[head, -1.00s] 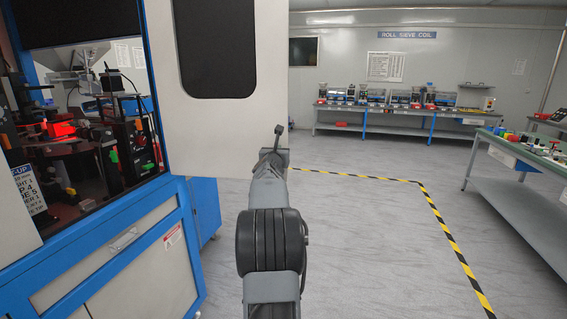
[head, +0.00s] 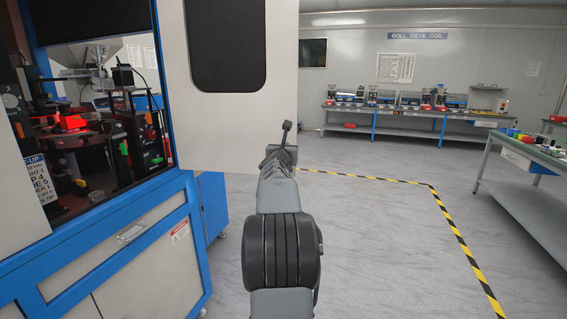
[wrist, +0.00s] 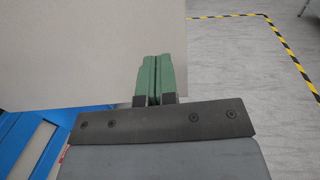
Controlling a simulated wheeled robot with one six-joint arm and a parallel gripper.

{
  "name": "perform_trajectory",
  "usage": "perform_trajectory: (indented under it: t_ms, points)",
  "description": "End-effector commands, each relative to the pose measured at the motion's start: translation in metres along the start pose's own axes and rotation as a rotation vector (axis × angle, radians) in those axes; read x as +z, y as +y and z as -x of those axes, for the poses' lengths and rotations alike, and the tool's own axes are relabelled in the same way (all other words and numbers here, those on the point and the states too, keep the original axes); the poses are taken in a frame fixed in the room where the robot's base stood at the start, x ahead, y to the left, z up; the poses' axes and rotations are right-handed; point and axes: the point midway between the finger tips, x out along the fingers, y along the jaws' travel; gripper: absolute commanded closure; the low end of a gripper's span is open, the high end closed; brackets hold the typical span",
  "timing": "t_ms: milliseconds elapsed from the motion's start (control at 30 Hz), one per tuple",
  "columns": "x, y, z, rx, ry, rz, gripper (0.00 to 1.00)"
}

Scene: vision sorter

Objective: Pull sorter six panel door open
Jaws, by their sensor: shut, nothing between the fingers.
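The sorter's panel door (head: 280,120) is white with a dark window and stands swung open from the blue and white sorter (head: 150,205). The sorter's opening beside it shows the machinery inside.
Black and yellow floor tape (head: 440,215) runs to the right of my arm. A green-topped bench (head: 530,155) stands at the right, and a long bench (head: 400,118) with devices is along the back wall. The grey floor between is clear.

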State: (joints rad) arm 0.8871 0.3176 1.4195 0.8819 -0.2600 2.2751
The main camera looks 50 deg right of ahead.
Motion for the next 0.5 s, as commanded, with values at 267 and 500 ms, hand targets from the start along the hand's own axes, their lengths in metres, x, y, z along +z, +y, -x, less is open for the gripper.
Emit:
perform_trajectory:
  t_ms: [267,500]
  points:
    - [-0.001,-0.003,0.056,-0.005,-0.002,-0.001,1.00]
    - [0.000,-0.003,0.087,-0.005,-0.001,-0.001,1.00]
